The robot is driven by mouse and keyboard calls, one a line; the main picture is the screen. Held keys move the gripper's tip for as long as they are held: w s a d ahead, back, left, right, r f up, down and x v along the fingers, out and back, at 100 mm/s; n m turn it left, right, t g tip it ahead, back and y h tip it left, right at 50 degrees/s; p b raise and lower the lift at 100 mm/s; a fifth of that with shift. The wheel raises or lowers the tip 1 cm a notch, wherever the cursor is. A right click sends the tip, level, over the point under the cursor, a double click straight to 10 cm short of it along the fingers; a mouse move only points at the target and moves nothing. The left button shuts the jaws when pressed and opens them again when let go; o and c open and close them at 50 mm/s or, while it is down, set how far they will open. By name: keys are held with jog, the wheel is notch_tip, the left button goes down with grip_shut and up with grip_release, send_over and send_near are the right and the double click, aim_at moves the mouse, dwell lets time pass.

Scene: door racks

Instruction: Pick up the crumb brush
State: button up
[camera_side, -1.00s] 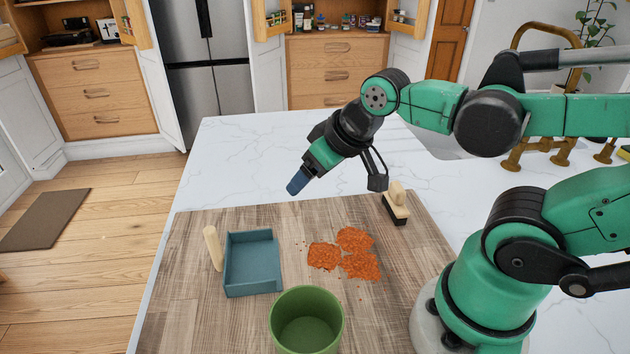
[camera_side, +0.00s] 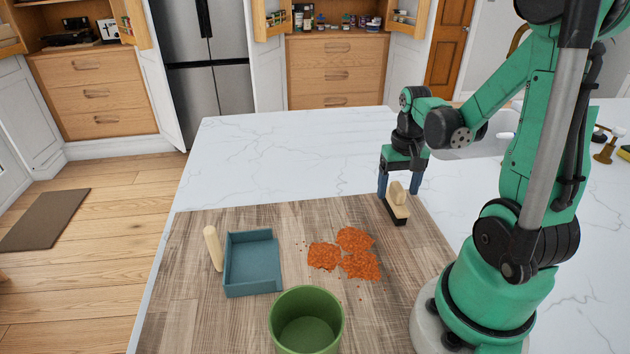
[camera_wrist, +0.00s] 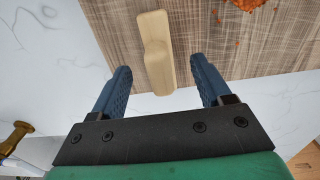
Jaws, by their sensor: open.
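The crumb brush (camera_side: 397,203) has a light wooden handle and body with dark bristles beneath. It stands on the wood-look board near its far right edge. In the side view my gripper (camera_side: 399,190) is low beside the brush, pointing down, with its two blue fingers apart. In the wrist view the brush (camera_wrist: 156,55) lies between the lines of the open fingers (camera_wrist: 162,85), mostly ahead of the tips. There is a gap on both sides, and neither finger appears to touch it.
Piles of orange crumbs (camera_side: 345,254) lie on the board (camera_side: 190,310) left of the brush. A blue dustpan (camera_side: 252,265) with a wooden handle stands farther left. A green bin (camera_side: 306,322) is at the front. The white counter (camera_side: 270,150) behind is clear.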

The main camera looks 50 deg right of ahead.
aim_at(399, 186)
jog(key=shift+f, duration=1.1)
grip_shut()
jog(key=shift+r, duration=0.15)
notch_tip(399, 186, up, 20)
